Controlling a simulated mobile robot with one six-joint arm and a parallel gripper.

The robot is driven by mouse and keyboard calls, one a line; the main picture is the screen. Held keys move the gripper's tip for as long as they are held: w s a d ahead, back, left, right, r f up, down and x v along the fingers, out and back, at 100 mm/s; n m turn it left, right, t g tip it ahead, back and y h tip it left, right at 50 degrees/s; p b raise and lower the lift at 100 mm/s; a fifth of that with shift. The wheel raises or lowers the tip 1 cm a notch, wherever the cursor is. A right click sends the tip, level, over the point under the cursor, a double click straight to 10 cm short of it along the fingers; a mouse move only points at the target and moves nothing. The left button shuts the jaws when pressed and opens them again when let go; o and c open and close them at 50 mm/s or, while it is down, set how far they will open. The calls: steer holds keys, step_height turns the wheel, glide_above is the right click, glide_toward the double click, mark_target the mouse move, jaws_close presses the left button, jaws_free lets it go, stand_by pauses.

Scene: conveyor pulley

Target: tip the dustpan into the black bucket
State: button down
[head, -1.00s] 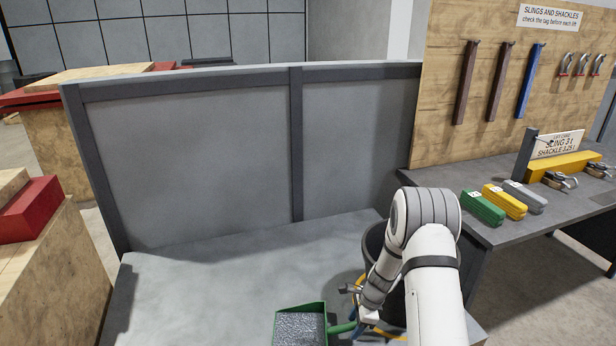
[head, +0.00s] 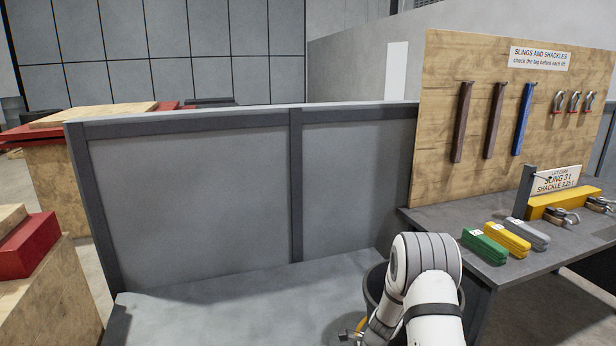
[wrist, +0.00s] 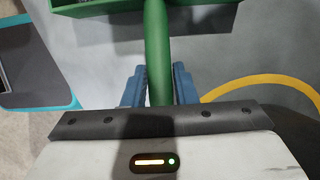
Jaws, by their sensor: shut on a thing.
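The green dustpan shows in the wrist view, its handle (wrist: 158,45) running up to the rear of the pan (wrist: 100,8), which is cut off by the top edge. My gripper (wrist: 158,78) has its two blue fingers shut around the handle. The black bucket (head: 373,289) stands in the head view, mostly hidden behind my white arm. My gripper's end shows only in part at the bottom edge there, in front and left of the bucket, and the dustpan is below the frame.
A grey panel wall (head: 200,200) stands behind the grey surface (head: 250,305). A workbench (head: 470,262) on the right holds green, yellow and grey slings. A yellow curved strip (wrist: 265,85) and a teal-edged thing (wrist: 35,103) show in the wrist view. Wooden blocks stand left.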

steer(key=shift+r, duration=0.15)
steer(key=shift+r+p, duration=1)
steer(key=shift+r, duration=0.5)
stand_by(0.4)
steer(key=shift+r+p, duration=2.1)
steer(key=shift+r, duration=0.8)
